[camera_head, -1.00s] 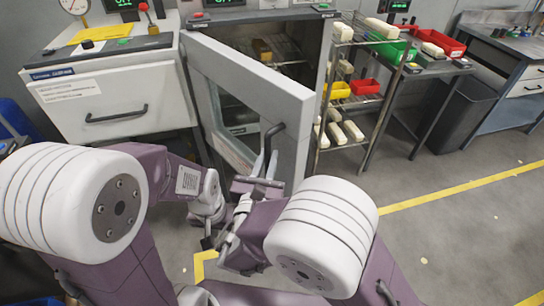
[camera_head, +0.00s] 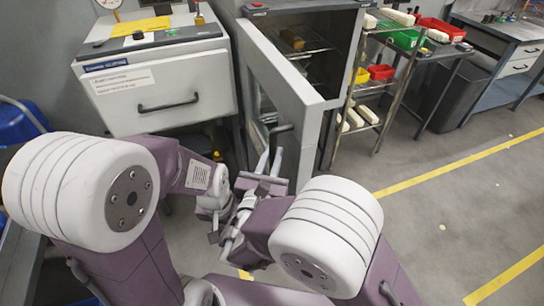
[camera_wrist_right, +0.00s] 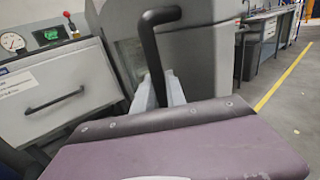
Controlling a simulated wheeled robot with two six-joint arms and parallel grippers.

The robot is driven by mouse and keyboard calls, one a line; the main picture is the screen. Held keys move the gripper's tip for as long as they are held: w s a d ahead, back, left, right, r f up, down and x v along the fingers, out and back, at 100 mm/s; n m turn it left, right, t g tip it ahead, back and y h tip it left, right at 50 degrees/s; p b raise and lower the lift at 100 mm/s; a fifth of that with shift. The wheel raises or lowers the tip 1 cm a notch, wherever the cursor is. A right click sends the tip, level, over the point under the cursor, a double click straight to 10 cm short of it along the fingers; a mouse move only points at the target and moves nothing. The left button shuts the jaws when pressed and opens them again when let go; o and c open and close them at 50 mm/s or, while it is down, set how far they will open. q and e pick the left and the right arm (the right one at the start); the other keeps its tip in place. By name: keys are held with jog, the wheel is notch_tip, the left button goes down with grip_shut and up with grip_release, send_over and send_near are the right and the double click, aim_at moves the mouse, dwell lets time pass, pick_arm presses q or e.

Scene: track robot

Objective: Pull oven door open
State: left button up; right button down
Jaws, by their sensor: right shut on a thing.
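The oven door (camera_head: 285,75) is a thick grey panel with a window, hinged at its left side. It stands swung out well away from the open oven cabinet (camera_head: 342,75). Its dark bar handle (camera_head: 283,129) is on the outer face near the free edge; it also shows large in the right wrist view (camera_wrist_right: 150,45). My right gripper (camera_head: 268,160) is shut on the handle's lower part, with pale fingers (camera_wrist_right: 160,92) on both sides of it. My left gripper (camera_head: 218,228) hangs low beside my right forearm, away from the door; its fingers are mostly hidden.
A white appliance (camera_head: 165,95) with a black handle stands left of the oven. Right of it is a wire shelf (camera_head: 385,75) with bins. A dark waste bin (camera_head: 458,100) and a bench (camera_head: 510,55) stand further right. Floor at right is clear.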

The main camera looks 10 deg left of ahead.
jog(key=shift+r, duration=0.2)
jog(key=c, duration=1.4)
grip_release()
jog(key=shift+w, duration=0.1)
jog(key=shift+o, duration=0.2)
jog(key=shift+w+a+f, duration=0.1)
jog(key=shift+f, duration=0.05)
